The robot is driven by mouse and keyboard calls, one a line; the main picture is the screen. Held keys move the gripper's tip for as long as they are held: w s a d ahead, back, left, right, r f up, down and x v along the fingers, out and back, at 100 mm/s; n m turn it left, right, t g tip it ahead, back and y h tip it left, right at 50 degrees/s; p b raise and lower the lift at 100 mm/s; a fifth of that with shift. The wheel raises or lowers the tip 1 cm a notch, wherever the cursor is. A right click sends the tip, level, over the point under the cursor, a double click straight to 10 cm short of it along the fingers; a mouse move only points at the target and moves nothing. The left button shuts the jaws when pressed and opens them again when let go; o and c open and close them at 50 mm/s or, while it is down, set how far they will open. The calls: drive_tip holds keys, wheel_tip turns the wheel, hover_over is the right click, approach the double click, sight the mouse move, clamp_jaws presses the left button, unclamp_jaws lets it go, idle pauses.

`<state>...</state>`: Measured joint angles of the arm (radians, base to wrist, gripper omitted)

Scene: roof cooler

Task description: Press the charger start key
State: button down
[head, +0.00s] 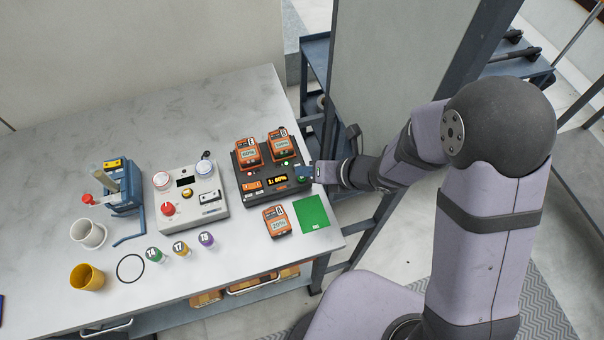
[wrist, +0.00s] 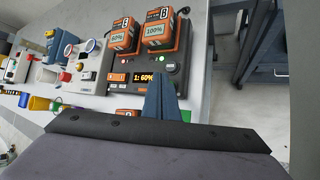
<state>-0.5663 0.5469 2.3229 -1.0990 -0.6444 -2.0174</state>
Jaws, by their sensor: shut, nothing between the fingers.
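The dark charger (head: 245,199) stands on the table with two orange battery packs (head: 249,152) seated in its back part. Its lit display (head: 277,181) reads "1: 60%". In the wrist view the charger (wrist: 170,84) has an orange panel (wrist: 117,77) left of the display, and a green light (wrist: 158,59). I cannot tell for certain which part is the start key. My gripper (head: 303,172) is shut and empty, at the charger's right edge. In the wrist view its blue fingers (wrist: 159,88) reach over the front right of the charger and hide that part; contact cannot be told.
A third battery pack (head: 277,222) lies in front of the charger, beside a green mat (head: 312,213). A control box (head: 211,211) with buttons, a blue press (head: 126,190), two cups (head: 88,278) and several small bottles (head: 180,249) stand to the left. The table's right edge is close.

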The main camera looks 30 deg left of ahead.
drive_tip(key=shift+r, duration=0.15)
wheel_tip(320, 180, up, 5)
drive_tip(key=p, duration=0.3)
drive_tip(key=shift+p, duration=0.4)
idle(0.6)
